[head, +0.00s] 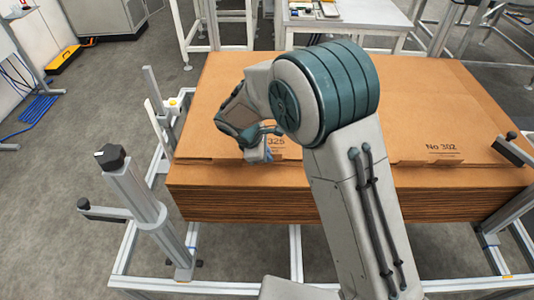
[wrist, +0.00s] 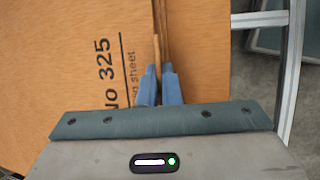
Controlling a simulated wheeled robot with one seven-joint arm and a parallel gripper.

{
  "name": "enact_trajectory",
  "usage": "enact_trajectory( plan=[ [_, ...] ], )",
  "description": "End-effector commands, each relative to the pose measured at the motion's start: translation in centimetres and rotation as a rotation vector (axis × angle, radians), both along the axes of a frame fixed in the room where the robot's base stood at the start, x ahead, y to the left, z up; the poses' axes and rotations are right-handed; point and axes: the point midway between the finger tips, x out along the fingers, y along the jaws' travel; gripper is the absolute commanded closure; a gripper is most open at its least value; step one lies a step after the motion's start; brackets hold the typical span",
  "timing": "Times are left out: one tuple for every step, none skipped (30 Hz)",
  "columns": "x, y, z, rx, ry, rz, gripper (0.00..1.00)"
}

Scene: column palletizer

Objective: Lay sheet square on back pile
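Brown cardboard sheets lie in a wide pile (head: 330,205) in front of me, with a flat top sheet (head: 440,105) marked "325" at the left and "No 302" at the right. My gripper (head: 258,150) is at the near edge of the pile, left of the middle, pointing down. In the wrist view its two blue fingers (wrist: 159,88) are close together at the sheet edge, beside the print "No 325", with a thin brown strip between them. They look shut on this edge. The exact contact is hard to see. My arm hides part of the top sheet.
A metal frame surrounds the pile, with a post and dark knob (head: 112,158) at the left front and a stop (head: 515,150) at the right. A white table (head: 350,18) stands behind. Grey floor (head: 60,220) is free at the left.

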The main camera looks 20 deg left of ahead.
Motion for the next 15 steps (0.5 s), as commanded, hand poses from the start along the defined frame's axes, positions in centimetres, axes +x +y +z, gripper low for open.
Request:
enact_trajectory(
  plan=[
    [0.01, 0.0, -0.13, 0.0, 0.0, 0.0, 1.0],
    [0.01, 0.01, -0.18, 0.0, 0.0, 0.0, 1.0],
    [0.01, 0.0, -0.23, 0.0, 0.0, 0.0, 1.0],
    [0.01, 0.01, -0.28, 0.0, 0.0, 0.0, 1.0],
    [0.01, 0.0, -0.33, 0.0, 0.0, 0.0, 1.0],
    [0.01, 0.01, -0.39, 0.0, 0.0, 0.0, 1.0],
    [0.01, 0.0, -0.43, 0.0, 0.0, 0.0, 1.0],
    [0.01, 0.0, -0.48, 0.0, 0.0, 0.0, 1.0],
    [0.01, 0.0, -0.53, 0.0, 0.0, 0.0, 1.0],
    [0.01, 0.01, -0.58, 0.0, 0.0, 0.0, 1.0],
    [0.01, 0.01, -0.62, 0.0, 0.0, 0.0, 1.0],
    [0.01, 0.0, -0.69, 0.0, 0.0, 0.0, 1.0],
    [0.01, 0.0, -0.73, 0.0, 0.0, 0.0, 1.0],
    [0.01, 0.0, -0.78, 0.0, 0.0, 0.0, 1.0],
    [0.02, 0.0, -0.83, 0.0, 0.0, 0.0, 1.0]
  ],
)
